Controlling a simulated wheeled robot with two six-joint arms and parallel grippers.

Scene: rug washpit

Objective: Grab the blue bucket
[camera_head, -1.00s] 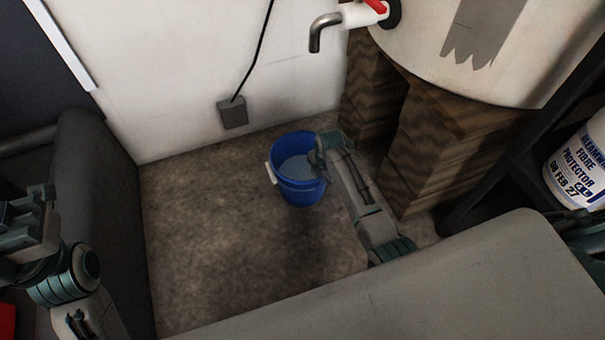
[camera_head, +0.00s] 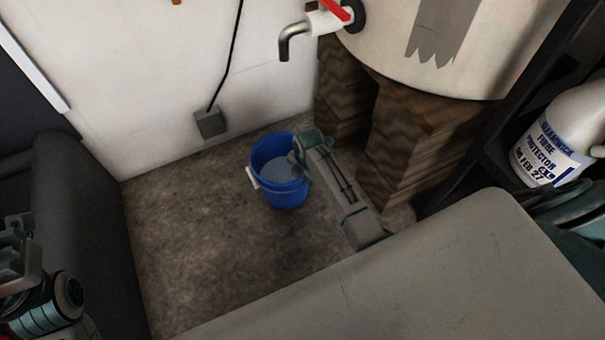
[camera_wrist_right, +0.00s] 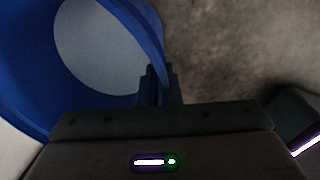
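The blue bucket (camera_head: 283,195) stands upright on the floor near the wall, with pale grey liquid or a pale bottom inside and a white grip on its left side. My right gripper (camera_head: 301,160) is at the bucket's right rim. In the right wrist view the right gripper's fingers (camera_wrist_right: 160,84) are close together with the wall of the blue bucket (camera_wrist_right: 143,28) between them. My left gripper (camera_head: 17,262) is at the left edge, partly cut off and away from the bucket; its opening is not clear.
A tank with a red-handled tap (camera_head: 297,42) rests on wooden blocks (camera_head: 405,150) right of the bucket. A white bottle (camera_head: 545,150) is on a dark shelf at right. A grey box (camera_head: 210,123) with a cable is on the wall. Floor (camera_head: 190,235) left of the bucket is clear.

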